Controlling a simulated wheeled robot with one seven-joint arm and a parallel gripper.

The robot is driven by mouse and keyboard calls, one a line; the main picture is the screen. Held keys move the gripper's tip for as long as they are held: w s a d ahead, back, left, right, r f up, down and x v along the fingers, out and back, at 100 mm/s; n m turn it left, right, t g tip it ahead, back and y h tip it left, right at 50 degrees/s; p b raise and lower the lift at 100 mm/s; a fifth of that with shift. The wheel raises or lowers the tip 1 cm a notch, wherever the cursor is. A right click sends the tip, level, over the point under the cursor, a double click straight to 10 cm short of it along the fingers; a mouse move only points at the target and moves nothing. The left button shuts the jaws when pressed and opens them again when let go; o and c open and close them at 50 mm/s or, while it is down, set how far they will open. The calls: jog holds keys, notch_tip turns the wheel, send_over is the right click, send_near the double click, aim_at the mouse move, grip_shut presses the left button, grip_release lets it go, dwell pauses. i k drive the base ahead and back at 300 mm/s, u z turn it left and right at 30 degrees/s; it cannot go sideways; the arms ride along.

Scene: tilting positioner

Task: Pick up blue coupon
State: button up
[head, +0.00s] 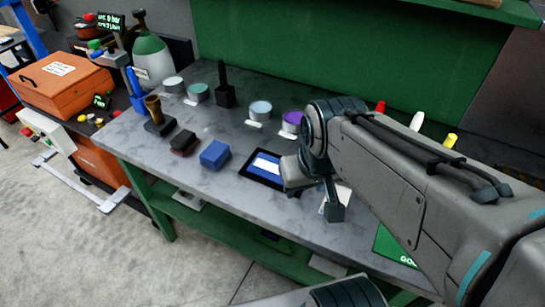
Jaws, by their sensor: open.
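The blue coupon (215,155) looks like a small blue block lying on the grey bench top near its front edge, left of centre. My gripper (334,209) hangs over the bench to the right of it, apart from it, with nothing seen in it. The arm link and wrist hide much of the gripper, and its fingers show only in part. My gripper is open.
A dark block (183,141) sits just left of the blue coupon. A flat dark tablet (265,168) lies between coupon and gripper. Several tins, one teal (198,93), and a black upright tool (224,90) stand behind. Bare bench lies behind the coupon.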

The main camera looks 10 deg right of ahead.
aim_at(265, 166)
jog(key=u, duration=0.05)
jog(key=k, duration=0.5)
jog(key=u, duration=1.25)
jog(key=i, duration=0.7)
jog(key=z, duration=2.55)
